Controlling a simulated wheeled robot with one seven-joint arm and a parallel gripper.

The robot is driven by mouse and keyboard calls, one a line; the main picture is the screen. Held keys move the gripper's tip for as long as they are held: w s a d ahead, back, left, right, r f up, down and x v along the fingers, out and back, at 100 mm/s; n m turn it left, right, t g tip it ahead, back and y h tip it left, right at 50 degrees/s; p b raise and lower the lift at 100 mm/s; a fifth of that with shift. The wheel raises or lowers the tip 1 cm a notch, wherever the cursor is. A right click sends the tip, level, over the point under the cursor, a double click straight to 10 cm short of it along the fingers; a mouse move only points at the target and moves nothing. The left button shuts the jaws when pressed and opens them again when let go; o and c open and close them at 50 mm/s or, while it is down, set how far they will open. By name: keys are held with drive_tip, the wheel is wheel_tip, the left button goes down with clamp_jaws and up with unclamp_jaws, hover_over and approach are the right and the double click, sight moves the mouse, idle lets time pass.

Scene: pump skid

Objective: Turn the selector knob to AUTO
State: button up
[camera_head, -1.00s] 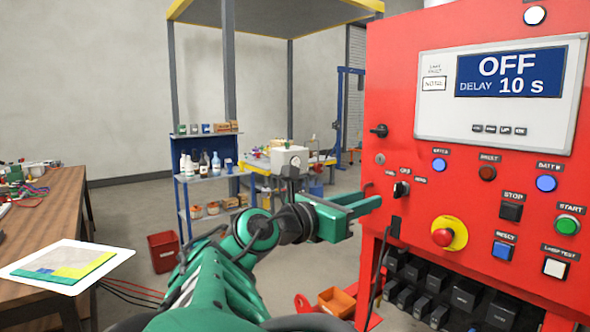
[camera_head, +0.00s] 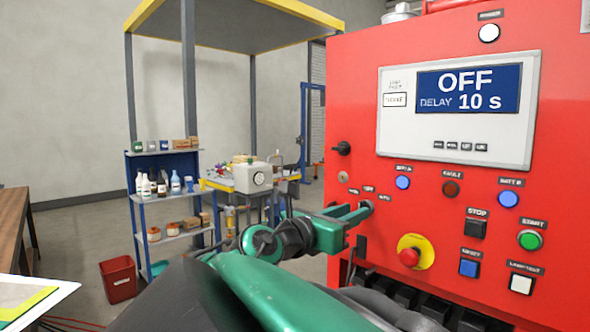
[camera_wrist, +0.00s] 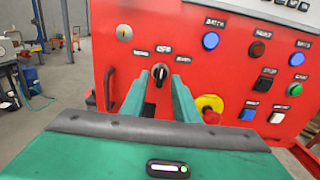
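The selector knob (camera_wrist: 160,74) is black and sits on the red panel (camera_wrist: 225,75). In the wrist view its pale pointer mark stands about straight up, toward the middle of three small, blurred labels. The panel display (camera_head: 468,90) reads OFF, DELAY 10 s. My green gripper (camera_head: 362,208) is at the panel in the head view, and its tips largely hide the knob there. In the wrist view my gripper (camera_wrist: 159,84) is open, with one finger on each side of the knob and visible gaps between. I cannot tell whether the tips touch the panel.
A yellow-ringed red emergency button (camera_head: 409,257) is right of and below the knob. A key switch (camera_wrist: 124,32) is above left. A black rotary handle (camera_head: 342,148), blue lamp (camera_head: 403,182) and several buttons share the panel. Open floor lies left of the cabinet.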

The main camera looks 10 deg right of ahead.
drive_tip(key=shift+x, duration=1.25)
drive_tip(key=shift+c, duration=0.7)
clamp_jaws()
